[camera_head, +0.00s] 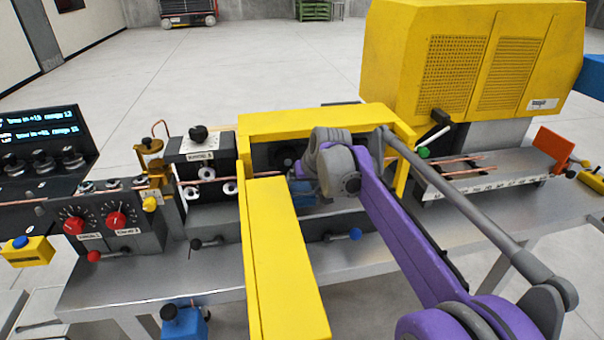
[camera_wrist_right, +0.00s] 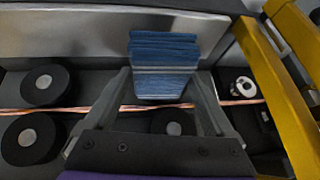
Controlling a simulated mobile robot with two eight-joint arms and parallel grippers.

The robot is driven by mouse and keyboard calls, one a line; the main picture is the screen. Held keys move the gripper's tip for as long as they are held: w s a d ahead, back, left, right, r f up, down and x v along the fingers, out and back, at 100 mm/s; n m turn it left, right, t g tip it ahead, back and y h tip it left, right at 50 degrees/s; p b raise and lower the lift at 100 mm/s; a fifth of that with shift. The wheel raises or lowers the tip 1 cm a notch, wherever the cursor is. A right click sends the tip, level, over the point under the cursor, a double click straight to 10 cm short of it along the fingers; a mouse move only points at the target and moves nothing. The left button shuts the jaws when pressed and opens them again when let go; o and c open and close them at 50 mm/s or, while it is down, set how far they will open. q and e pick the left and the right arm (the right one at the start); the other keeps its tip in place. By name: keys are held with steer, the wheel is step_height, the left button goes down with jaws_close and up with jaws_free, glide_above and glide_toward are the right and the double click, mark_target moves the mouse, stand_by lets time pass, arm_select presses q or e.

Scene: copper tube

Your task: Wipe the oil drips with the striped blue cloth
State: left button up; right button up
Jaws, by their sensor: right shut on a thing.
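My right gripper (camera_head: 308,178) reaches into the yellow-framed station, mostly hidden behind its own wrist. It is shut on the striped blue cloth (camera_head: 302,194), of which only a small part shows beside the wrist. In the right wrist view the folded blue cloth (camera_wrist_right: 164,52) with pale stripes sits between the two grey fingers (camera_wrist_right: 163,84). The cloth is over the dark bed, close to the copper tube (camera_wrist_right: 75,110), which runs across under the fingers. I cannot make out any oil drips. My left gripper is not in view.
A yellow frame (camera_head: 300,122) surrounds the station, and its open yellow guard (camera_head: 285,260) juts toward me on the left. Dark rollers (camera_wrist_right: 43,84) flank the tube. A large yellow machine (camera_head: 460,60) stands behind on the right. A control panel with red knobs (camera_head: 110,225) is at left.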

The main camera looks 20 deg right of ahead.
steer(key=shift+s+a+r, duration=0.1)
steer(key=shift+a+r, duration=0.05)
steer(key=shift+r, duration=0.5)
steer(key=shift+a+r, duration=0.1)
steer(key=shift+r, duration=0.5)
steer(key=shift+d+r, duration=0.15)
steer(key=shift+r, duration=0.55)
steer(key=shift+f, duration=0.1)
